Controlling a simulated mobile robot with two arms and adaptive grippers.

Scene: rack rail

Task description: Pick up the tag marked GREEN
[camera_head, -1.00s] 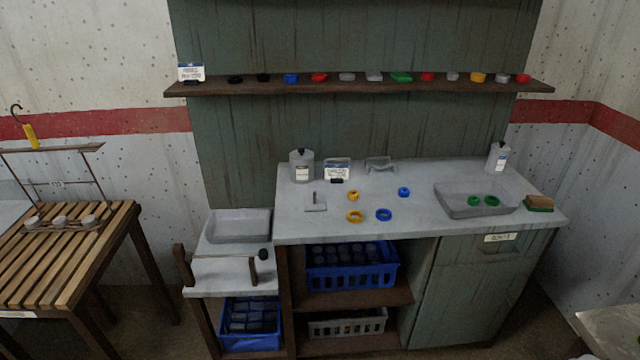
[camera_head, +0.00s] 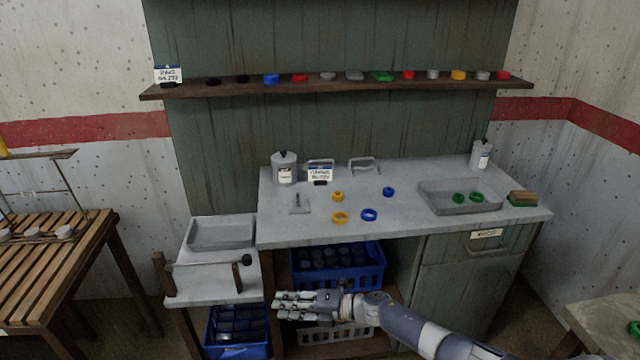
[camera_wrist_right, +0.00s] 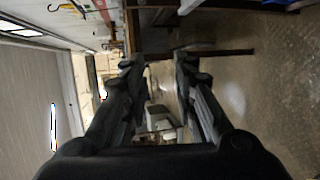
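I cannot read the word GREEN on any tag. A white card (camera_head: 168,75) with dark print stands at the left end of the wall shelf. A second white card (camera_head: 319,175) stands at the back of the worktop, and a white label (camera_head: 487,234) is on the cabinet drawer. My right gripper (camera_head: 279,304) is in front of the lower shelves, below the worktop edge and apart from all three. In the right wrist view its two fingers (camera_wrist_right: 156,62) stand apart with nothing between them. My left gripper is not in view.
Green rings (camera_head: 466,198) lie in a grey tray (camera_head: 432,206) on the worktop (camera_head: 290,232). Blue and yellow rings lie loose nearby. Several coloured pieces line the wall shelf (camera_head: 215,90). A blue crate (camera_head: 370,275) is behind my right arm. A slatted bench (camera_head: 45,255) stands left.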

